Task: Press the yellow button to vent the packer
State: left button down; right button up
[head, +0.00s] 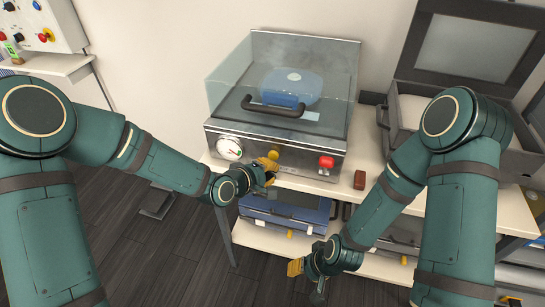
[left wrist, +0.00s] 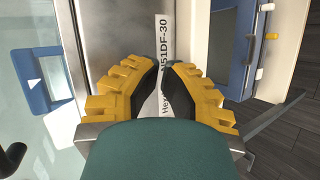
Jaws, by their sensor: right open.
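The packer (head: 290,85) stands on the bench with its clear lid down. On its front panel, the yellow button (head: 273,154) shows between a white gauge and a red button. My left gripper (head: 267,166) is at the panel, just below and in front of the yellow button; whether they touch cannot be told. In the left wrist view its yellow fingers (left wrist: 162,68) converge over a white label on the metal front, tips close together; the button is not visible there. My right gripper (head: 306,275) is open and empty, low in front of the lower shelf.
The red button (head: 326,162) and gauge (head: 229,148) flank my left gripper. A blue item (head: 292,88) shows under the lid. An open grey case (head: 470,60) stands farther right.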

pick_arm(q)
jog(key=shift+w, duration=0.15)
jog(key=shift+w+d, duration=0.1)
jog(key=shift+w, duration=0.15)
jog(key=shift+w+d, duration=0.15)
jog(key=shift+w, duration=0.2)
dwell(0.9)
jog(key=shift+s, duration=0.15)
jog(key=shift+s+a+b, duration=0.3)
jog(key=shift+s+b, duration=0.05)
jog(key=shift+s, duration=0.25)
jog(key=s, duration=0.1)
jog(key=s+a, duration=0.1)
jog(key=s, duration=0.2)
jog(key=shift+s+a, duration=0.25)
jog(key=shift+s, duration=0.15)
dwell(0.3)
dwell(0.6)
